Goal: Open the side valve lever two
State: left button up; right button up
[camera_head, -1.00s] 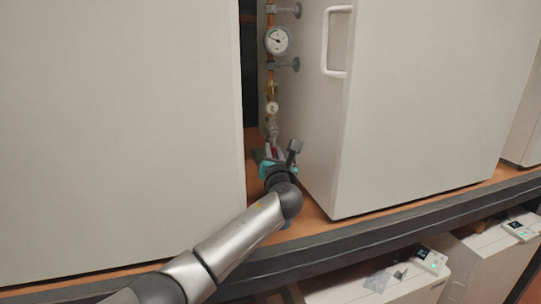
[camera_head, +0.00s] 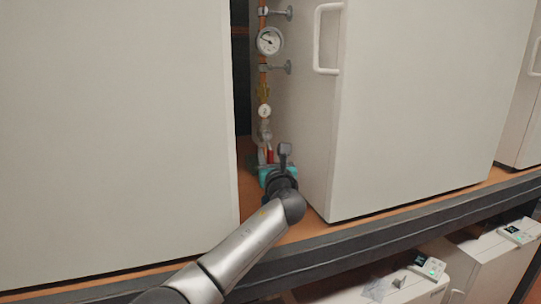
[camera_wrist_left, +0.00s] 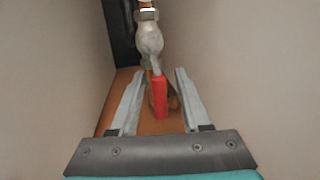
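A red valve lever (camera_wrist_left: 160,97) hangs below a grey metal valve body (camera_wrist_left: 149,42) in the left wrist view. In the head view the red lever (camera_head: 270,155) shows small at the bottom of the pipe, partly hidden by my wrist. My left gripper (camera_wrist_left: 153,75) is open, with one finger on each side of the lever in the picture. I see no clear contact between the fingers and the lever. My left gripper also shows in the head view (camera_head: 266,160), in the gap between two white cabinets. My right gripper is not in view.
A large white cabinet (camera_head: 115,140) stands left of the narrow gap and another (camera_head: 410,110) with a handle (camera_head: 328,40) stands right. A copper pipe with a pressure gauge (camera_head: 269,41) and a smaller gauge (camera_head: 264,111) runs above the lever. An orange shelf (camera_head: 300,226) lies below.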

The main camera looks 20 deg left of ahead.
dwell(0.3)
pick_arm(q)
jog(key=v, duration=1.5)
jog(key=shift+s, duration=0.15)
jog(key=c, duration=0.3)
jog(key=p+v, duration=0.2)
jog(key=v, duration=0.2)
jog(key=d+p+v, duration=0.1)
jog(key=p+v, duration=0.1)
jog(key=v, duration=0.2)
jog(key=r+p+v, duration=0.1)
jog(key=p+v, duration=0.1)
jog(key=v, duration=0.2)
jog(key=shift+d+r+p, duration=0.15)
jog(key=shift+d+p, duration=0.25)
